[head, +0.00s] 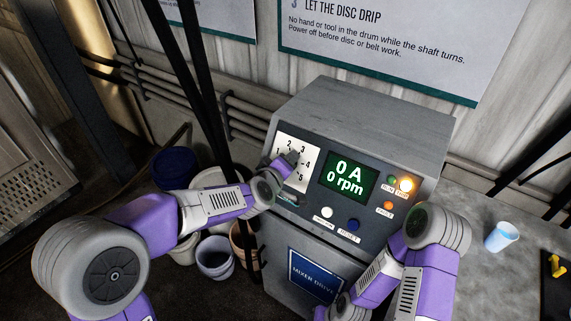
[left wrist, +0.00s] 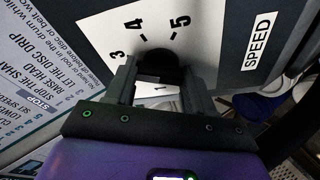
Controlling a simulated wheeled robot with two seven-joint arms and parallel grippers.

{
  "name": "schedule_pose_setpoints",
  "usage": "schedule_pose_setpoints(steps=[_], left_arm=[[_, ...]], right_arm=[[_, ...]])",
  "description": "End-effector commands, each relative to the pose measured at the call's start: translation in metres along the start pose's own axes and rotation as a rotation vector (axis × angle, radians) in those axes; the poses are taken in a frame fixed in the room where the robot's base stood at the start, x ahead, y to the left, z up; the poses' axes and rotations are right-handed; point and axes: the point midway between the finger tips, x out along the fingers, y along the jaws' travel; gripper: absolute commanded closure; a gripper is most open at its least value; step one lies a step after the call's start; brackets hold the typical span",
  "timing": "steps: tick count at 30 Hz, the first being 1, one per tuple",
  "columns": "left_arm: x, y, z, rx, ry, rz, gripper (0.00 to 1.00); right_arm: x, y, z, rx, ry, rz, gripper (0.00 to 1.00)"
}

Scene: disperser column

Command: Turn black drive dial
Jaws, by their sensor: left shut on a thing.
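My left gripper (left wrist: 160,85) is shut on the dial, one finger on each side. In the head view my left gripper (head: 289,160) reaches the dial plate (head: 284,181) at the left of the grey control box (head: 350,120). The gripper hides most of the dial there, so I cannot read its pointer. My right arm is at the lower right, but its gripper does not show.
The green display (head: 345,177) reads 0 A and 0 rpm. A bright amber lamp (head: 406,184), orange button (head: 388,205), white button (head: 327,212) and blue button (head: 353,224) share the panel. A blue cup (head: 501,236) stands right. Buckets (head: 215,257) stand below my left arm.

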Motion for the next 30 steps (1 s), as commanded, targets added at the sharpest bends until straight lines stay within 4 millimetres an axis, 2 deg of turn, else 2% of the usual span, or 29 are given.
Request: schedule_pose_setpoints(steps=[3,4,9,19,30], left_arm=[[0.0,-0.001,0.001,0.0,-0.002,-0.002,0.77],[0.0,-0.001,0.001,0.001,-0.002,-0.002,0.44],[0.0,-0.001,0.001,0.001,-0.001,-0.001,0.21],[-0.005,0.001,0.0,0.001,0.0,0.001,0.21],[-0.061,0.002,-0.001,0.001,-0.001,0.001,0.21]], right_arm=[[0.0,0.0,0.0,0.0,0.0,0.0,0.57],[0.0,0.0,0.0,0.0,0.0,0.0,0.57],[0.0,0.0,0.0,0.0,0.0,0.0,0.57],[-0.001,0.0,0.0,0.0,0.0,0.0,0.57],[-0.013,-0.005,0.001,0.0,0.0,0.0,0.57]])
